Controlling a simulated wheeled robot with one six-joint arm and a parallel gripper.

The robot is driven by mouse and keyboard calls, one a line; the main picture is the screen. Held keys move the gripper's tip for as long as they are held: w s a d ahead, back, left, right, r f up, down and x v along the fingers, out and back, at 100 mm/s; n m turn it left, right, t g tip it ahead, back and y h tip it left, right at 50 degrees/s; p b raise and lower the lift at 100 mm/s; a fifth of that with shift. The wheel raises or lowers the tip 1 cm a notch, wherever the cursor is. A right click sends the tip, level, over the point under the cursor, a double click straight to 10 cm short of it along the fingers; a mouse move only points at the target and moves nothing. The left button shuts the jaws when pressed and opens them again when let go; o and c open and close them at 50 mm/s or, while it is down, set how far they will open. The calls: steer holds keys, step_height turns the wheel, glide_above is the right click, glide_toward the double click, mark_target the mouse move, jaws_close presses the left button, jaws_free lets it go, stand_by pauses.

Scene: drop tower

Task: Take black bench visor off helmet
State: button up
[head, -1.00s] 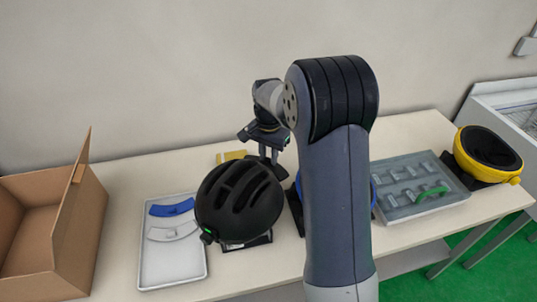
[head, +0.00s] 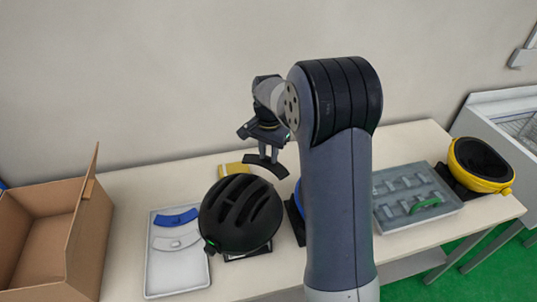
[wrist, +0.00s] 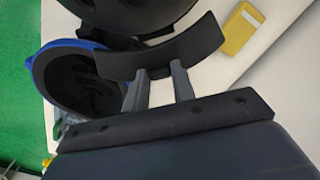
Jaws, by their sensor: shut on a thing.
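My gripper (head: 265,152) is shut on the black visor (head: 268,169), a thin curved strip, and holds it above the table behind the black helmet. In the wrist view the fingers (wrist: 160,76) grip the visor (wrist: 170,52) near its middle. The black helmet (head: 240,212) sits on a dark stand to the left of my arm. Part of it shows at the top of the wrist view (wrist: 130,14). The visor is apart from the helmet in the head view.
A white tray (head: 160,277) holds a blue and a white visor. An open cardboard box (head: 85,235) stands left. A yellow block (head: 232,170) lies behind the helmet. A blue helmet (wrist: 68,85) is mostly hidden by my arm. A grey tray (head: 440,205) and yellow helmet (head: 458,155) are right.

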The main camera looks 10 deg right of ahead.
step_height(320, 180, up, 5)
steer(key=p, duration=0.3)
steer(key=shift+f, duration=0.1)
steer(key=shift+r+p, duration=0.45)
steer(key=shift+r, duration=0.9)
